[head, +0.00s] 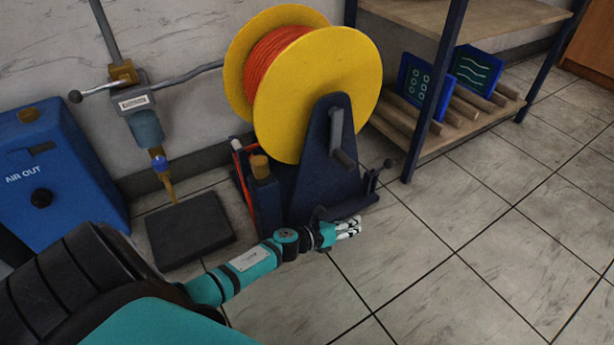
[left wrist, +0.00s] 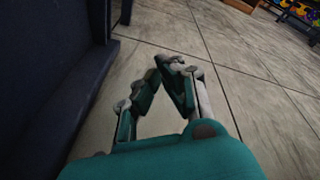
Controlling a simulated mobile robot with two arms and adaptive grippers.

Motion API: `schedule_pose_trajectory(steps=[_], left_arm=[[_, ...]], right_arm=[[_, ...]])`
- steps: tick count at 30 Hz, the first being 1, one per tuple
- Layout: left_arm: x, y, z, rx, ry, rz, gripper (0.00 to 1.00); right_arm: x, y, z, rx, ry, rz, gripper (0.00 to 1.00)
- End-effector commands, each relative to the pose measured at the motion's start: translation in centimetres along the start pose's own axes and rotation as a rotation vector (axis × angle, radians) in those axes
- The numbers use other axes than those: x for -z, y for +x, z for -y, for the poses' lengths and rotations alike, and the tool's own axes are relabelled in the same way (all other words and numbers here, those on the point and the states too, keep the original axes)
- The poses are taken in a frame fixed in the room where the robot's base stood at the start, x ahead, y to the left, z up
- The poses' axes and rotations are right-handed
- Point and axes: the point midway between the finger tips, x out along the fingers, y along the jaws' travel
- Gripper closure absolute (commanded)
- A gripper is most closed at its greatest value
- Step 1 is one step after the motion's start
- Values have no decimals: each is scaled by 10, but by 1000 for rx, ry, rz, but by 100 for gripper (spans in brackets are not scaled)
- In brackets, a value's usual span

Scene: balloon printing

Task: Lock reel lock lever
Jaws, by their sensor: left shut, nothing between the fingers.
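A yellow reel (head: 330,88) wound with orange line (head: 268,58) stands on a dark blue stand (head: 312,180). A small lever with a dark round knob (head: 387,164) sticks up at the stand's right side; I take it for the reel lock lever. A grey crank handle (head: 342,140) hangs at the reel's hub. My left gripper (head: 349,228) is in front of the stand's base, below and left of the knob, apart from it. In the left wrist view the left gripper (left wrist: 167,70) is shut and empty, beside the stand's dark wall (left wrist: 50,75). My right gripper is not in view.
A blue AIR OUT box (head: 55,180) and a nozzle fixture (head: 143,125) over a dark plate (head: 190,230) are at the left. A shelf (head: 400,125) with framed screens (head: 475,70) stands behind right. The tiled floor (head: 480,250) at the right is clear.

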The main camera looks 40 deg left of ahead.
Motion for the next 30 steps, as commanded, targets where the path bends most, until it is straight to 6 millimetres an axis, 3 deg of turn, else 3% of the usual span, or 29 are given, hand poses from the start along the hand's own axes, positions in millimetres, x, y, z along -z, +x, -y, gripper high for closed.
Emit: schedule_pose_trajectory(steps=[1, 30], left_arm=[[-8, -7, 6, -15, -40, -4, 100], [-16, -99, 24, -328, -804, 4, 100]], right_arm=[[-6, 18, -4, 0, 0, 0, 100], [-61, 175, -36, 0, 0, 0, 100]])
